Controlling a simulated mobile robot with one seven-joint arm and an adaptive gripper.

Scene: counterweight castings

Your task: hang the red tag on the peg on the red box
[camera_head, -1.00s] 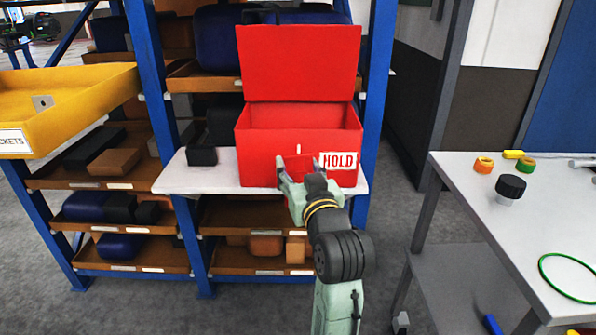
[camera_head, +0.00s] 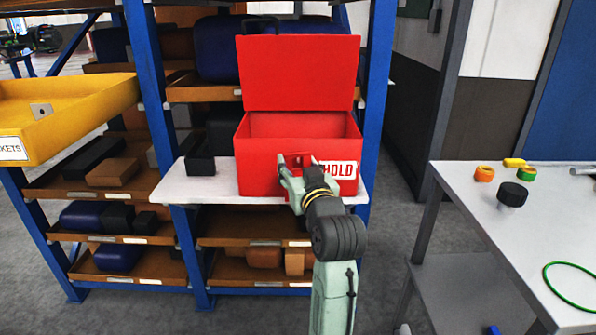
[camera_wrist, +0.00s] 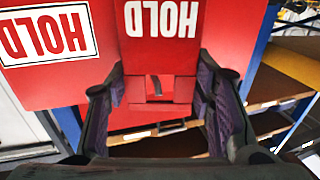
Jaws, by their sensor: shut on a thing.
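The red box (camera_head: 258,170) stands with its lid raised on a white shelf, a white HOLD label (camera_head: 338,170) on its front. My gripper (camera_head: 298,164) is at the box's front, left of the label and partly covering it. It is shut on the red tag (camera_head: 299,158). In the wrist view the tag (camera_wrist: 160,48) shows upside-down HOLD lettering and a small slot, between my two fingers (camera_wrist: 160,82). A small dark-grey piece shows at the slot; I cannot tell whether it is the peg or whether it passes through. The peg is not clearly visible in the head view.
A black open bin (camera_head: 200,165) sits left of the box on the white shelf (camera_head: 215,188). Blue rack posts (camera_head: 374,100) flank the shelf. A yellow tray (camera_head: 70,108) juts out at the left. A grey-white table (camera_head: 530,235) with small items stands at the right.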

